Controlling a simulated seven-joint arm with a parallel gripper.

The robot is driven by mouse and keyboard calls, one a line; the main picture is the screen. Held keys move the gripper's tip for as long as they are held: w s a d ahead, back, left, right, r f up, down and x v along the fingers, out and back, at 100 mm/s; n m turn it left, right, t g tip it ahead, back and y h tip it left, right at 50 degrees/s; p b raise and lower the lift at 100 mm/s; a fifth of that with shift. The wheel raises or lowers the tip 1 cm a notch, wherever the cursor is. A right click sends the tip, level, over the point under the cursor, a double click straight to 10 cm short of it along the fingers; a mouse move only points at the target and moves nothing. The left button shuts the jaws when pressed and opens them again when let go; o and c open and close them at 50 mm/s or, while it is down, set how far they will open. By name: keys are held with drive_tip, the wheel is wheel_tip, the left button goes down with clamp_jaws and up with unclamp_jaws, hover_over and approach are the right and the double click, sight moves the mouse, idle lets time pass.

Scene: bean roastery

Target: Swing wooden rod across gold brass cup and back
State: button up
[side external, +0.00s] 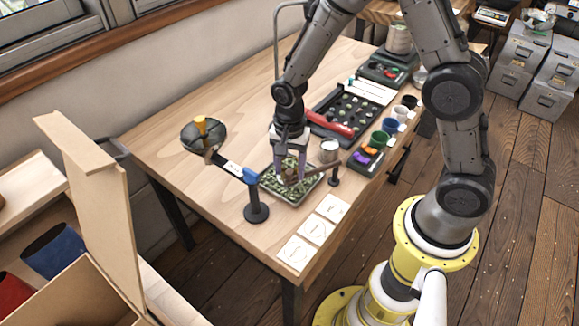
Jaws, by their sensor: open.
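My gripper (290,168) points down over a green patterned tray (306,187), its purple-tipped fingers apart. A small brownish-gold form (289,175), which looks like the brass cup, shows between and behind the fingertips. It is partly hidden, and I cannot tell whether the fingers touch it. A thin brown bar, which looks like the wooden rod (317,173), runs from near the fingertips toward a short black post (334,179) at the tray's right. Its end near the gripper is unclear.
A dark bowl (190,140) with a yellow piece sits left, its blue-ended arm reaching a black stand (257,211). White cards (296,252) lie in front.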

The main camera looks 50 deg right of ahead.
clamp_jaws()
idle(1.4)
